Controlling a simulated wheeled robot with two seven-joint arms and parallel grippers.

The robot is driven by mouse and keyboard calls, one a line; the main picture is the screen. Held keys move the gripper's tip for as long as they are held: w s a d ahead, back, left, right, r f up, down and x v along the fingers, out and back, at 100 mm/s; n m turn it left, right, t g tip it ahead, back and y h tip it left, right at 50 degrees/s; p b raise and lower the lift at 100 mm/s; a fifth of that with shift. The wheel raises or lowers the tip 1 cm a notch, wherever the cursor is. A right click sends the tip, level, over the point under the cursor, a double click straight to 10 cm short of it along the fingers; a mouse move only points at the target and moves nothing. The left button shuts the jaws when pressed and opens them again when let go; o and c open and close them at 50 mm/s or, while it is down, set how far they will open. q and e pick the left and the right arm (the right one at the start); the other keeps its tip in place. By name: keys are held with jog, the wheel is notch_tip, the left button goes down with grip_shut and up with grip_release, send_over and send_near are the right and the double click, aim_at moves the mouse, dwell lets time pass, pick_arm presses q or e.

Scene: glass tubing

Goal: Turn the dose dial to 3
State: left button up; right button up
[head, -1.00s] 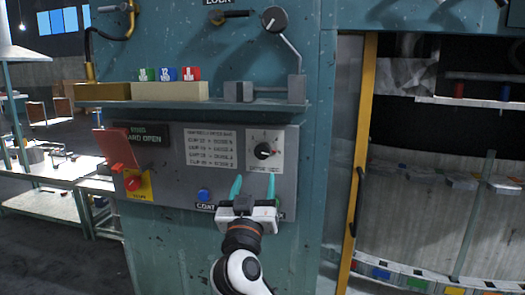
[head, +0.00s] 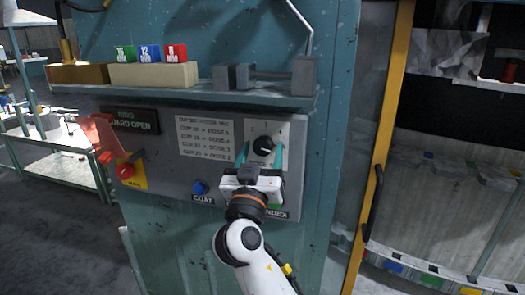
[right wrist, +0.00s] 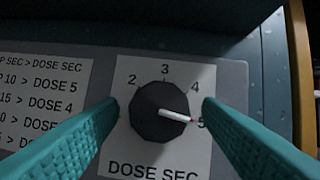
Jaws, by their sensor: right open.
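The dose dial (head: 263,144) is a black knob on a white plate on the grey control panel. In the right wrist view the dial (right wrist: 158,110) has several numbers around it, and its white pointer with a red tip points right and slightly down, at the 5. My right gripper (head: 261,154) is open, with its teal fingers up in front of the plate. In the right wrist view its fingertips (right wrist: 160,106) stand to the left and right of the dial, with visible gaps; nothing is between them but the dial. My left gripper is not in view.
Above the panel is a shelf (head: 190,97) with a block holding green, blue and red tags (head: 150,55). A blue button (head: 199,188) and a red knob on yellow (head: 125,171) sit to the left. A yellow door post (head: 377,170) stands to the right.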

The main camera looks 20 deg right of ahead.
jog(key=shift+s+a, duration=0.1)
jog(key=c, duration=1)
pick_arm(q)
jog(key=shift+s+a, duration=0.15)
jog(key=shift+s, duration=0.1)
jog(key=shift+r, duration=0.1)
